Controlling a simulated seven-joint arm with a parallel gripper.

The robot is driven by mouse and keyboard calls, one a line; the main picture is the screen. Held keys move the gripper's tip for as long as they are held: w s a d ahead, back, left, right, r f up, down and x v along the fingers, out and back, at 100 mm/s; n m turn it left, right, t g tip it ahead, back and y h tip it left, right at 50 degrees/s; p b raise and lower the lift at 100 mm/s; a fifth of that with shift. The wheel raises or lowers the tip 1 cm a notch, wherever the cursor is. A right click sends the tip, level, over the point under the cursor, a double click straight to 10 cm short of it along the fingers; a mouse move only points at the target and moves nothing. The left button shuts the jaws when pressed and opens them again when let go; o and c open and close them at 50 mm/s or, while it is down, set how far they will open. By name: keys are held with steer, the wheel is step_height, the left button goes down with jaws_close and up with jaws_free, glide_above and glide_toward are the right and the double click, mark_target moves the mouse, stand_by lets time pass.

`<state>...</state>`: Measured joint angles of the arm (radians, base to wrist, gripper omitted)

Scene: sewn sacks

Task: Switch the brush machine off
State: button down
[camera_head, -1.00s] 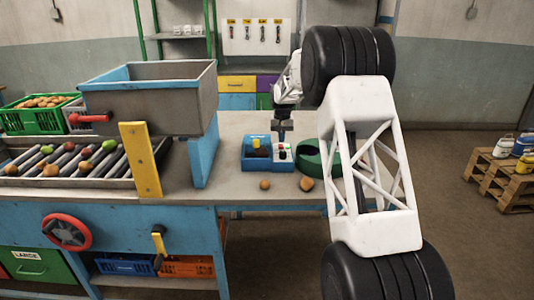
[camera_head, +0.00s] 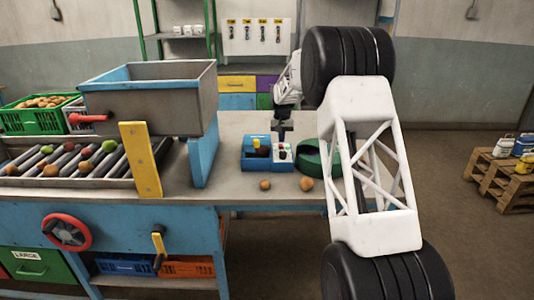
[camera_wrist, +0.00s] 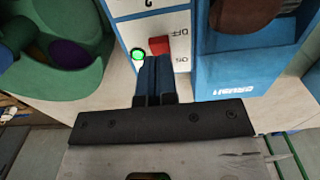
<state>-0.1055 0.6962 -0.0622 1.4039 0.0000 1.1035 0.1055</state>
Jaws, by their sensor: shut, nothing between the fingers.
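The brush machine (camera_head: 256,158) is a blue unit on the table, with a white control panel (camera_head: 283,160) on its right side. In the wrist view, the blue body (camera_wrist: 240,72) carries upside-down lettering. Its panel (camera_wrist: 126,8) has a red switch (camera_wrist: 159,45) beside OFF and ON markings and a small green lamp (camera_wrist: 138,55) that looks lit. My gripper (camera_wrist: 153,60) is shut and empty, its tips right by the switch's ON side. I cannot tell whether they touch it. In the head view my gripper (camera_head: 281,138) is just above the panel.
A green round container (camera_head: 318,158) stands right of the panel. Two brown round items (camera_head: 306,184) lie on the table in front. A grey hopper (camera_head: 150,95) and a roller conveyor (camera_head: 65,165) stand to the left. A pallet (camera_head: 500,180) is at far right.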

steer(key=shift+f, duration=1.3)
stand_by(1.1)
steer(key=shift+r, duration=3.5)
